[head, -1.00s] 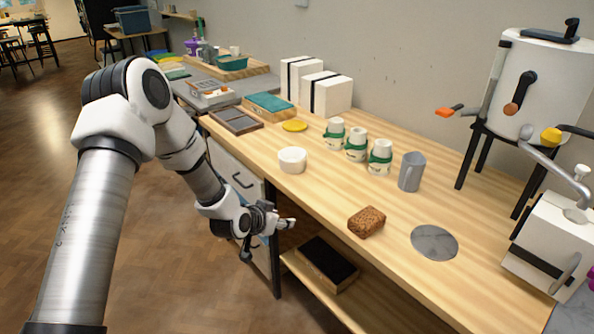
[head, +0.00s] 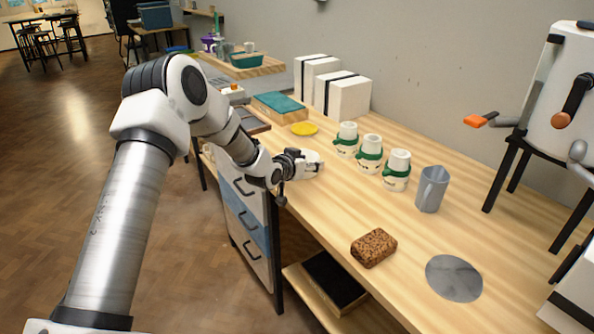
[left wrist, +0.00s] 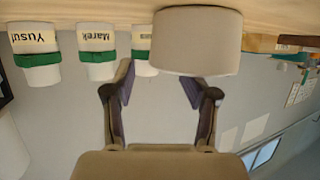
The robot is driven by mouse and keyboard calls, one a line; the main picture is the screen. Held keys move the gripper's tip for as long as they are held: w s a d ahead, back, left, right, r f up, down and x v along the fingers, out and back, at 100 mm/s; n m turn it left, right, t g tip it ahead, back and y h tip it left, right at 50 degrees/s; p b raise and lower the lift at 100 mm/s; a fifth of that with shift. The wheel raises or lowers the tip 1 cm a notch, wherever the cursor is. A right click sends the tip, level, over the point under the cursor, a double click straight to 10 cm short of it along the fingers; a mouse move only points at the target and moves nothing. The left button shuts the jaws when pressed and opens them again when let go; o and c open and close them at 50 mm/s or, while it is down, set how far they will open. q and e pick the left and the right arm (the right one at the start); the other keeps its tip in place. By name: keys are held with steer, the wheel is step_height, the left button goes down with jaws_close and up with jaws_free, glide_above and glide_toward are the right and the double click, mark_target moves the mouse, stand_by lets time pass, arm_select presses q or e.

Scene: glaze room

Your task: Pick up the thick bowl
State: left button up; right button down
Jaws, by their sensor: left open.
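The thick bowl (head: 313,155) is white and stands on the wooden bench, partly hidden behind my left gripper in the head view. My left gripper (head: 309,168) is open at the bowl's near side, over the bench's front edge. Nothing is between the fingers. Whether a finger touches the bowl I cannot tell. My right gripper is not in view.
Several white cups with green bands, one of them here (head: 370,150), stand behind and right of the bowl. A grey jug (head: 431,190), a brown cork-like block (head: 373,248) and a grey disc (head: 454,278) are farther right. A yellow disc (head: 304,129) lies behind the bowl.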

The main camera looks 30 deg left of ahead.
arm_select(q)
steer(key=shift+s+f, duration=0.3)
steer(key=shift+f, duration=0.3)
steer(key=c, duration=0.4)
jaws_close()
steer(key=shift+d+f, duration=0.1)
